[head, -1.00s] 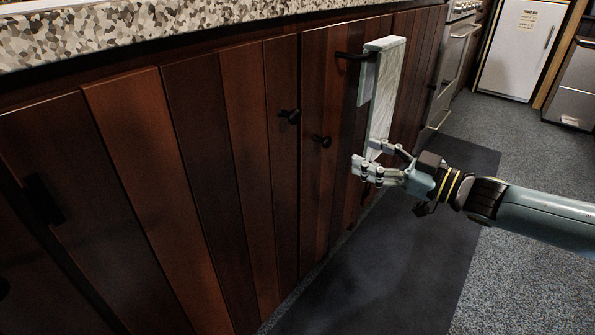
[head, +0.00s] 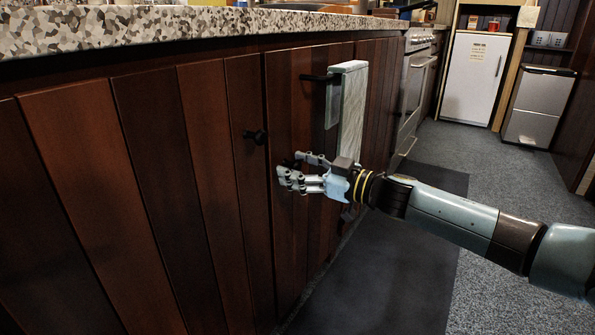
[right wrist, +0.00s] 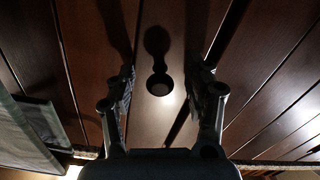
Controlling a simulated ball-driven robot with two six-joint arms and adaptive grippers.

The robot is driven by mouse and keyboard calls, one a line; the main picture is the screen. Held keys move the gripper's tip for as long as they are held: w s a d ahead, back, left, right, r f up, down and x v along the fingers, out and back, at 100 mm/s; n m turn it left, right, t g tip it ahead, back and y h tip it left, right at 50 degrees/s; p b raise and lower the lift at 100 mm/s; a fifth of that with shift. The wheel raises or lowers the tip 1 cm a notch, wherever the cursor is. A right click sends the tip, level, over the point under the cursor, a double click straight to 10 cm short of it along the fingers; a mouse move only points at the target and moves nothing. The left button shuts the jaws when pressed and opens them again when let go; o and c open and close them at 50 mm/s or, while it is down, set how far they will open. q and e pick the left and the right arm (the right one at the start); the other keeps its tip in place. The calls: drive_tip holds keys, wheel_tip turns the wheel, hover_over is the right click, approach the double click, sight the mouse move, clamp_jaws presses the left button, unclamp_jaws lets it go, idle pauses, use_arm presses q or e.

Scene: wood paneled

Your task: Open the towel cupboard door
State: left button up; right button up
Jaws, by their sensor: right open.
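The towel cupboard door (head: 281,105) is dark plank wood and looks shut. A pale towel (head: 354,105) hangs from a dark bar beside it. My right gripper (head: 290,172) is in front of this door at knob height, in the head view. It is open. In the right wrist view the round dark knob (right wrist: 160,85) lies between the two open fingers (right wrist: 163,78), with its shadow above it. The fingers do not visibly touch it. In the head view the gripper mostly hides this knob. My left gripper is not in view.
Another dark knob (head: 258,136) sits on the neighbouring door to the left. A speckled counter (head: 180,25) overhangs the cupboards. An oven (head: 415,85) and white fridge (head: 474,78) stand further back. A dark mat (head: 390,265) and clear floor lie to the right.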

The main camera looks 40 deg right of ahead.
drive_tip(key=shift+c, duration=0.4)
clamp_jaws()
